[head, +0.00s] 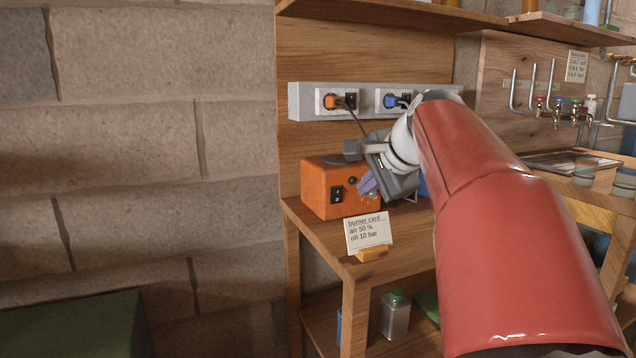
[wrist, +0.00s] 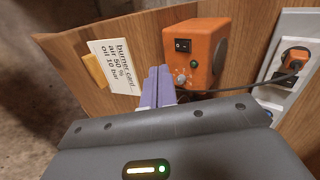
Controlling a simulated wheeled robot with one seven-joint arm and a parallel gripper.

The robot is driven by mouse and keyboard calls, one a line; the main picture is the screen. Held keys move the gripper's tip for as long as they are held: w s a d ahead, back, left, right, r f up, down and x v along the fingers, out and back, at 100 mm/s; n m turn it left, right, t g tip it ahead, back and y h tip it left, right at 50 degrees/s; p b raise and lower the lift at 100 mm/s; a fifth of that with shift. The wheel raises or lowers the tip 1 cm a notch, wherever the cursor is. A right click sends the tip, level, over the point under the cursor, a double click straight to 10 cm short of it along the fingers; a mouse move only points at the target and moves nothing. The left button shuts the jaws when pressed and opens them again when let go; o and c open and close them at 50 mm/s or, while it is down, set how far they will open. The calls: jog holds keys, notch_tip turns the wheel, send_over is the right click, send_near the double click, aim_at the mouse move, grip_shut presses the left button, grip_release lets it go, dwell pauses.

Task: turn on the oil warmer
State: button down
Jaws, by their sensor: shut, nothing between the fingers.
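An orange box (head: 322,187) with a black rocker switch (head: 337,194) and a small green lamp or button (head: 352,181) stands on the wooden bench; no name shows on it, so I cannot confirm it is the oil warmer. In the wrist view the box (wrist: 212,45) shows its switch (wrist: 183,45) and a small pale knob (wrist: 181,79). I cannot tell which way the switch is set. My gripper (head: 366,185) has its purple fingers shut and empty, in front of the box and to the right of the switch. The fingers (wrist: 159,70) also show in the wrist view; contact is unclear.
A burner card (head: 367,232) stands at the bench's front edge. A grey socket strip (head: 300,101) carries an orange plug (head: 332,102) and a blue plug (head: 391,101). A cable hangs behind the box. A blue object (head: 423,184) is mostly hidden by my arm.

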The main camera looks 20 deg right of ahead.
jog(key=shift+w+d+r+m, duration=0.25)
jog(key=shift+d+r, duration=0.1)
jog(key=shift+d, duration=0.15)
jog(key=shift+w+d+r+m, duration=0.25)
jog(key=shift+d+r, duration=0.1)
jog(key=shift+d, duration=0.15)
send_near(337, 194)
notch_tip(337, 194, down, 4)
jog(key=shift+a, duration=0.1)
jog(key=w, duration=0.2)
jog(key=shift+w+r+p, duration=0.1)
jog(key=shift+w+p, duration=0.2)
jog(key=shift+w, duration=0.8)
